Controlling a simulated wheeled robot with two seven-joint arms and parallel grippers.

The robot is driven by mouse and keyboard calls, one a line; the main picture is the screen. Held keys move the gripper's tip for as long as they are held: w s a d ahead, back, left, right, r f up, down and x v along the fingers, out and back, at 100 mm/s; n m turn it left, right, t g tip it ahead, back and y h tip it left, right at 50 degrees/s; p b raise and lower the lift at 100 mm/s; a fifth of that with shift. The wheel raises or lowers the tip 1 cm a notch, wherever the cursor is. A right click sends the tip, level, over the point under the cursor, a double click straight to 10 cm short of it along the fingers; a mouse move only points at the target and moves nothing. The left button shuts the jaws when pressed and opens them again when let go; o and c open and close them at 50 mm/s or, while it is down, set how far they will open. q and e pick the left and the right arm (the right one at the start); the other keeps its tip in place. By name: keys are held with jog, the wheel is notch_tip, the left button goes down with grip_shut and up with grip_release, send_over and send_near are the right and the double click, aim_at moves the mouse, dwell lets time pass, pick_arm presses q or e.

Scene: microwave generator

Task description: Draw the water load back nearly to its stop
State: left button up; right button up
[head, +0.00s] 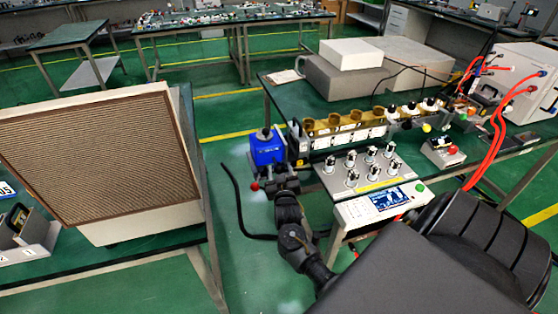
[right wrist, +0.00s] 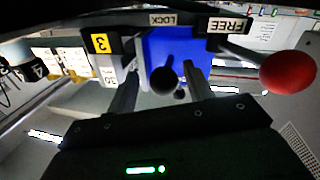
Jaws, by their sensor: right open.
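The water load looks to be the blue box (head: 268,147) at the left end of the brass waveguide line (head: 345,125). In the right wrist view its blue face (right wrist: 190,50) fills the top middle. A black knob (right wrist: 165,80) stands out in front of the blue face. My right gripper (head: 283,175) is just in front of the box. In the right wrist view the gripper (right wrist: 162,92) is open, with a finger on each side of the knob; contact cannot be told. A red ball lever (right wrist: 288,72) is at the right, beside the FREE label (right wrist: 230,25). My left gripper is not in view.
A control box with several knobs (head: 365,170) and a display panel (head: 385,200) stand right of my right gripper. Red cables (head: 497,120) run from the white cabinet at right. A large grilled panel (head: 95,150) stands on the left bench. Green floor lies between the benches.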

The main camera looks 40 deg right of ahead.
jog(key=v, duration=0.8)
jog(key=shift+b, duration=0.45)
jog(key=a+f+n+g+y, duration=0.1)
jog(key=a+f+y, duration=0.25)
jog(key=f, duration=0.55)
jog(key=a+f+n+g+y, duration=0.15)
jog(key=a+f, duration=0.25)
jog(key=f, duration=0.4)
jog(key=s+a+f+n+g+y, duration=0.1)
jog(key=s+a+f+g+y, duration=0.15)
jog(key=s+f, duration=0.45)
jog(key=s+a+f+n+g+y, duration=0.1)
jog(key=s+a+f, duration=0.2)
jog(key=f, duration=0.7)
jog(key=s+f+n+g, duration=0.1)
jog(key=s+f, duration=0.4)
jog(key=s, duration=0.6)
jog(key=s+f+g+y, duration=0.1)
jog(key=s+f+g, duration=0.3)
jog(key=s, duration=0.7)
jog(key=s+f+n+g+y, duration=0.1)
jog(key=s+f+g, duration=0.1)
jog(key=s+f, duration=0.4)
jog(key=s+a, duration=0.1)
jog(key=s, duration=0.4)
jog(key=shift+n+g, duration=0.35)
jog(key=shift+g, duration=0.05)
